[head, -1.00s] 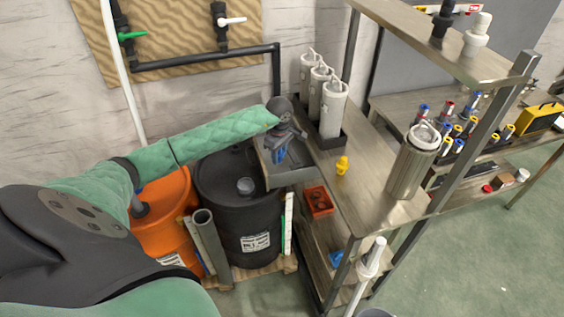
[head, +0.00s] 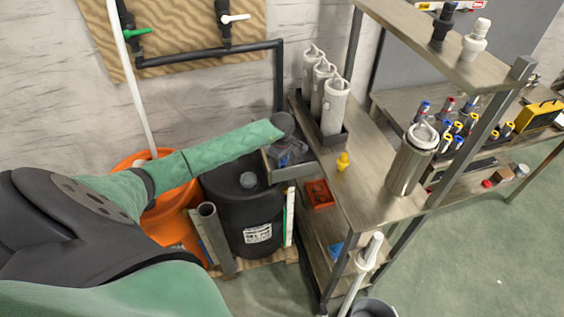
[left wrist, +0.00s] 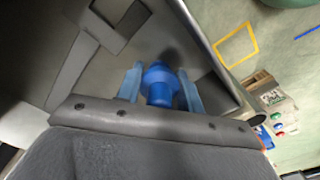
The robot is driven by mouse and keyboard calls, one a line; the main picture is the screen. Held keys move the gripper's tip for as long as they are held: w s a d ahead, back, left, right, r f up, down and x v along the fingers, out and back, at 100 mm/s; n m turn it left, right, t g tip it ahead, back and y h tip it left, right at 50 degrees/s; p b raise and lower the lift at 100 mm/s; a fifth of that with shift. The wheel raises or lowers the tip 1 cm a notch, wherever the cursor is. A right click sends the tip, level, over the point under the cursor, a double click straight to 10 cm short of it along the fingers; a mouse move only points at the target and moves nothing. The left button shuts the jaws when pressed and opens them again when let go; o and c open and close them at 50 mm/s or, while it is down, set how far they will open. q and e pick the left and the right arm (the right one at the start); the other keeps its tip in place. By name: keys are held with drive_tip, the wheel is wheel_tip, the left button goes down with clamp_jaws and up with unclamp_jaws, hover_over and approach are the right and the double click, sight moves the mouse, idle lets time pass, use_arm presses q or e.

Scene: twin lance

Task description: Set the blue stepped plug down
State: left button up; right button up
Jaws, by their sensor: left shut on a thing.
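The blue stepped plug (left wrist: 160,84) is between the two blue-grey fingers of my left gripper (left wrist: 160,90) in the left wrist view. The gripper is shut on it. In the head view my left gripper (head: 287,158) is low over a grey open tray (head: 293,173) at the left edge of the shelf. The tray floor (left wrist: 108,72) lies behind the plug in the left wrist view. I cannot tell whether the plug touches the floor. In the head view the gripper mostly hides the plug. My right gripper is not in view.
A rack of white cylinders (head: 334,105) stands behind and right of the tray. A yellow piece (head: 343,161) and a steel canister (head: 411,160) stand on the shelf. An orange bin (head: 319,195) is below. A black drum (head: 245,215) stands left of the tray.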

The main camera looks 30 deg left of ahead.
use_arm(q)
drive_tip(key=shift+f, duration=0.15)
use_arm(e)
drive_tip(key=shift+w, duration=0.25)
use_arm(q)
drive_tip(key=o, duration=0.8)
drive_tip(key=shift+o, duration=0.9)
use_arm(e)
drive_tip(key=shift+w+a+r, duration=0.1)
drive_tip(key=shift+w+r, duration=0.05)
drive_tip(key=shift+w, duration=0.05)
